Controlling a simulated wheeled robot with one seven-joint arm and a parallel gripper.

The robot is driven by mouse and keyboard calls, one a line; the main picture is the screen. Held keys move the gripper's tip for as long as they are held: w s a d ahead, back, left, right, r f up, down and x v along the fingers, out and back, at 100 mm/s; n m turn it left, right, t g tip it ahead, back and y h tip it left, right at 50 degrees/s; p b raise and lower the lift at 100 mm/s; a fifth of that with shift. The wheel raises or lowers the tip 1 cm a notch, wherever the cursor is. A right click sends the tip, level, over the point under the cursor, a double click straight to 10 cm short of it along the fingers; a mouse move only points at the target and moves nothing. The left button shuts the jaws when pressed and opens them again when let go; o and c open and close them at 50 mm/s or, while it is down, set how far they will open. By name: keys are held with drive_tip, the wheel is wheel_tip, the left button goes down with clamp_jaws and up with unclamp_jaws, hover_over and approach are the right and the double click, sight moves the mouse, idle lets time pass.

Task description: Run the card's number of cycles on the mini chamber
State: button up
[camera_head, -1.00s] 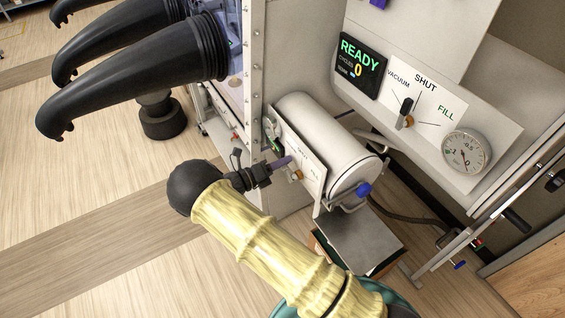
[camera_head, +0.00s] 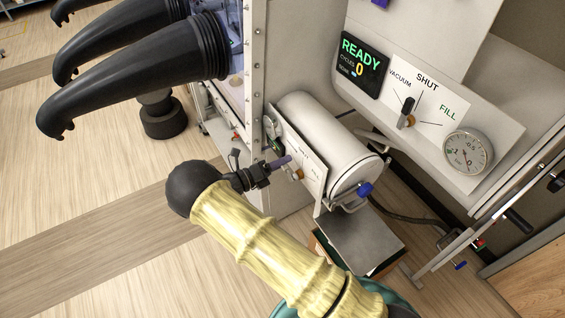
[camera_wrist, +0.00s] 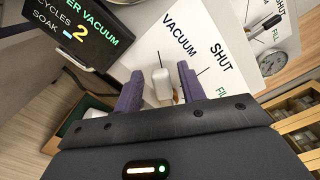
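The mini chamber (camera_head: 322,132) is a white cylinder with a small front panel (camera_head: 313,172). In the wrist view, that panel (camera_wrist: 218,30) reads VACUUM, SHUT and FILL. Its pale lever handle (camera_wrist: 162,84) stands between my gripper's (camera_wrist: 160,88) two purple fingers, with gaps on both sides, near the VACUUM mark. The small display (camera_wrist: 78,32) is cut off; it shows "...ER VACUUM" in green and an orange 2 beside CYCLES. In the head view my gripper (camera_head: 282,162) is at the small panel. I see no card that I can read.
A larger panel (camera_head: 432,85) above has its own black lever (camera_head: 407,106), a gauge (camera_head: 467,152) and a display (camera_head: 361,64) reading READY, cycles 0. Black gloves (camera_head: 140,70) jut out at left. A blue-knobbed handle (camera_head: 364,189) is on the chamber's near end.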

drive_tip(key=b+v, duration=0.5)
drive_tip(key=v, duration=1.1)
drive_tip(key=shift+s+a+b, duration=0.25)
drive_tip(key=shift+a+b, duration=0.05)
drive_tip(key=shift+b, duration=0.05)
drive_tip(key=shift+d, duration=0.1)
idle(0.5)
